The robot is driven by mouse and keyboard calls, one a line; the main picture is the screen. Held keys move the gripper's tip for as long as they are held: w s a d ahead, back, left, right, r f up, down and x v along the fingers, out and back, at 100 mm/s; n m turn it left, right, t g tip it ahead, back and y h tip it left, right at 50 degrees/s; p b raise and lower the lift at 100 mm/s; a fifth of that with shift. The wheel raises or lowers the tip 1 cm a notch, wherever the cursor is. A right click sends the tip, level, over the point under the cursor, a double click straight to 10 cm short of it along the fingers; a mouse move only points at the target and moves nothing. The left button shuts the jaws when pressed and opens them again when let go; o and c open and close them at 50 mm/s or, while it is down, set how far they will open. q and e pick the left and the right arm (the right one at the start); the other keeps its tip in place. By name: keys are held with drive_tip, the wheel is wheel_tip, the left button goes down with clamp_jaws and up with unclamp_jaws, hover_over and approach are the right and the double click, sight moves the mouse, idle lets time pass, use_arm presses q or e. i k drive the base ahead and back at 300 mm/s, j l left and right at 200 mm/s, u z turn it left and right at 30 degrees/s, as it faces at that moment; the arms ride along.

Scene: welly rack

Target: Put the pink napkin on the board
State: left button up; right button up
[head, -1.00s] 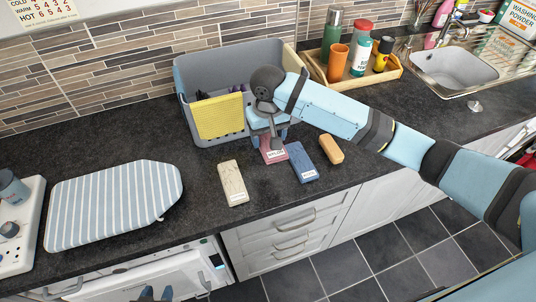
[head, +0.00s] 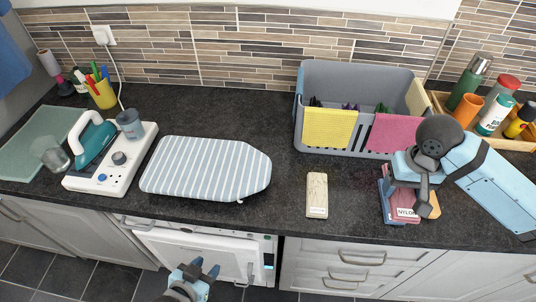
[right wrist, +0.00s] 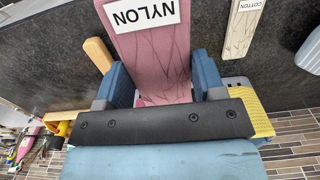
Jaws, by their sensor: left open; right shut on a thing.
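In the right wrist view the pink slab (right wrist: 152,50) stands between the two blue fingers (right wrist: 165,80). A pink napkin (head: 396,134) hangs over the front rim of the grey bin (head: 365,85), left of my right gripper and apart from it. The board (head: 205,165) with a blue-and-white striped cover lies at left centre, bare. My left gripper (head: 206,270) is open and empty, low in front of the cabinets.
A yellow cloth (head: 330,128) hangs beside the napkin. A cream slab (head: 317,196) lies on the counter, and a wooden block (head: 434,206) shows behind my right gripper. An iron (head: 97,144) stands left of the board. A bottle tray (head: 440,102) is behind my right arm.

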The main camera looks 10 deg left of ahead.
sight(195, 163)
drive_tip(key=j+u, duration=0.7)
drive_tip(key=j, duration=0.25)
drive_tip(key=j+u, duration=0.35)
drive_tip(key=j, duration=0.15)
